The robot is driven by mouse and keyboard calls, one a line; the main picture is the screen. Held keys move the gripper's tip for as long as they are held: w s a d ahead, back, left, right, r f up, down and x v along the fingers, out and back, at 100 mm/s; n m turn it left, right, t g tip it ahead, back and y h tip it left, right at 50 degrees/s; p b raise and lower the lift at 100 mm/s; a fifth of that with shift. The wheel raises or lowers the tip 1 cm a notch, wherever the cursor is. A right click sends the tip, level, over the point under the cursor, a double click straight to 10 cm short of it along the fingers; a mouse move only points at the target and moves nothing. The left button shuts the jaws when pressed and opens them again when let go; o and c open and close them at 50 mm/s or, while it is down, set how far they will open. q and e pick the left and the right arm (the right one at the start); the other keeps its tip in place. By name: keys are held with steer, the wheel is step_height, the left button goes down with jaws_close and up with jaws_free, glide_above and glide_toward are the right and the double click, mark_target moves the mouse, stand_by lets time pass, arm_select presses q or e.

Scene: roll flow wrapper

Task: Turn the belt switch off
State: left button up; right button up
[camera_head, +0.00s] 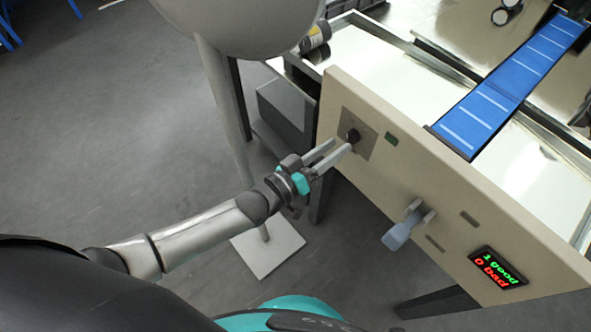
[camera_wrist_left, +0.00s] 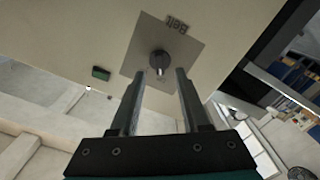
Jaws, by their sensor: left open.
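The belt switch is a dark round knob (camera_head: 353,135) on a grey square plate (camera_head: 357,148) at the left end of the machine's beige front panel. In the left wrist view the knob (camera_wrist_left: 160,60) sits on its plate (camera_wrist_left: 190,48), beside a label reading "Belt". My left gripper (camera_head: 340,148) is open, its two fingers pointing at the knob. In the wrist view the fingertips (camera_wrist_left: 160,74) lie just short of the knob, one on each side of its line, and nothing is between them. Whether they touch it I cannot tell. My right gripper is not in view.
A small green button (camera_head: 391,139) is right of the plate. A blue belt (camera_head: 510,85) runs behind the panel. A round-topped stand (camera_head: 245,22) is at the upper left.

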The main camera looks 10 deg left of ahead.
arm_select(q)
steer(key=p+v, duration=0.2)
steer(key=v, duration=1)
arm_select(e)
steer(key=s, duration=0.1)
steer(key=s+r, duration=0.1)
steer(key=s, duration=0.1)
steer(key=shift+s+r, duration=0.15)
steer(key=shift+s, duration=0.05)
